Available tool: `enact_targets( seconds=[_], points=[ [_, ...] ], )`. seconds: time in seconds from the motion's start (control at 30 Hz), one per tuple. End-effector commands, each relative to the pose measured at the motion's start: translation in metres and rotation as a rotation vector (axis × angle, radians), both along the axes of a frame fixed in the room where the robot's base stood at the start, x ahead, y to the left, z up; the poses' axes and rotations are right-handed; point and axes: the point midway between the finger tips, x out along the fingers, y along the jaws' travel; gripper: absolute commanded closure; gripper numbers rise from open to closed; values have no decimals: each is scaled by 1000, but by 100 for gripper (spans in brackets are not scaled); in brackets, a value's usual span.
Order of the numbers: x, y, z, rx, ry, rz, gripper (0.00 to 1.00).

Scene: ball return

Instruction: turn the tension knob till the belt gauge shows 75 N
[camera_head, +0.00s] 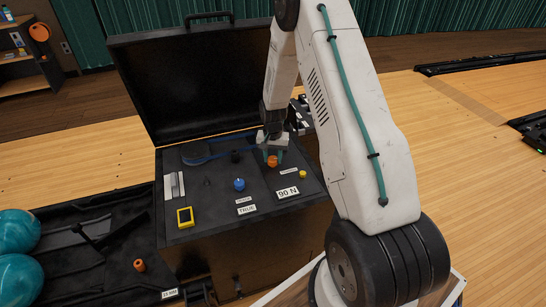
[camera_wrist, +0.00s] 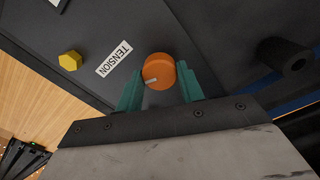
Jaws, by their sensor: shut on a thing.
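The tension knob (camera_wrist: 158,71) is orange and round with a pale pointer mark, beside a white TENSION label (camera_wrist: 114,59) in the wrist view. In the head view the knob (camera_head: 272,160) sits on the dark panel, below my gripper. My gripper (camera_wrist: 160,88) has its two teal fingers on either side of the knob, shut on it. In the head view my gripper (camera_head: 271,150) reaches down to the panel from above. The belt gauge label (camera_head: 288,192) reads 90 N.
The dark panel also bears a blue knob (camera_head: 239,184), a yellow hex piece (camera_head: 303,174), a yellow-framed device (camera_head: 185,217) and a label reading TRUE (camera_head: 247,210). The raised lid (camera_head: 190,80) stands behind. Teal balls (camera_head: 18,230) lie at left.

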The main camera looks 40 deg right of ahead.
Motion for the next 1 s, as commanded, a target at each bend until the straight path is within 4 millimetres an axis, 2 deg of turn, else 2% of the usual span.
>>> enact_targets(
  seconds=[1.0],
  points=[
    [1, 1, 1, -1, -2, 963, 85]
  ],
)
